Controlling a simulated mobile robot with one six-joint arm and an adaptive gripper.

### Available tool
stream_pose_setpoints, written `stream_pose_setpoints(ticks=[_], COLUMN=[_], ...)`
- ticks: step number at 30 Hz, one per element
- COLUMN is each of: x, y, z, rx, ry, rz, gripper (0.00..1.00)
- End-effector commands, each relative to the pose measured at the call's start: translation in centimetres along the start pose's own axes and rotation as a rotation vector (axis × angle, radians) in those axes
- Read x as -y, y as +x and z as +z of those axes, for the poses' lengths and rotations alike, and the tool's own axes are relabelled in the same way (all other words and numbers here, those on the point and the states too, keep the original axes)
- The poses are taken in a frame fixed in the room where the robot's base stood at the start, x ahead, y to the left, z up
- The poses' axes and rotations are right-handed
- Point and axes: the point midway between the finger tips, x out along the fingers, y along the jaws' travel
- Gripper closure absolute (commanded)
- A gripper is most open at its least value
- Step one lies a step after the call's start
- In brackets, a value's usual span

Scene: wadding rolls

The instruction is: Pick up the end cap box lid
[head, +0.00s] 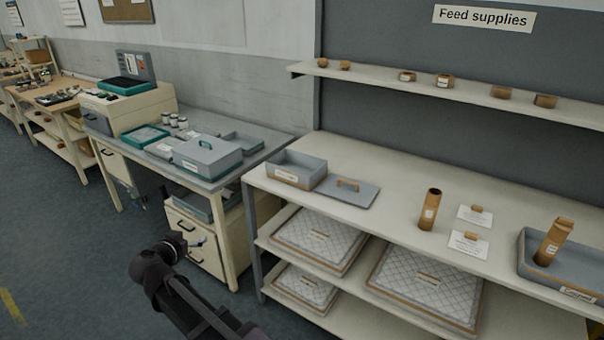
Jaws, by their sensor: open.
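A flat grey lid with a brown handle (352,196) lies on the pale bench, just right of an open grey box (287,177). I take this lid for the end cap box lid; the box's label is too small to read. The lid lies flat with its handle up, and nothing covers it. My gripper (193,243) is at the end of my dark arm, low in front of the cream drawers. It is open, small in the view and well to the left of and below the lid, apart from it.
A cardboard tube (430,210) and two labelled cards stand right of the lid. A grey tray (576,275) holds another tube at the far right. Quilted pads fill the lower shelves. A closed grey box (208,158) with a teal handle sits on the left table.

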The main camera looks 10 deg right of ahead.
Motion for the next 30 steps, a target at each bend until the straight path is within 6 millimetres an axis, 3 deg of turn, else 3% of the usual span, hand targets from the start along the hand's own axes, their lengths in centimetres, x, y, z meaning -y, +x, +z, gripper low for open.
stream_pose_setpoints(ticks=[14, 18, 20, 26, 30], x=[0.0, -0.2, -0.5, -3.4, -7.2], y=[0.0, 0.1, 0.3, 1.9, 3.9], z=[0.0, 0.0, 0.0, 0.4, 1.1], rx=[0.0, 0.003, 0.009, 0.069, 0.156], ry=[0.0, -0.002, -0.005, -0.035, -0.075], rz=[0.0, 0.003, 0.008, 0.055, 0.11], gripper=[0.02, 0.4, 0.42, 0.42, 0.42])
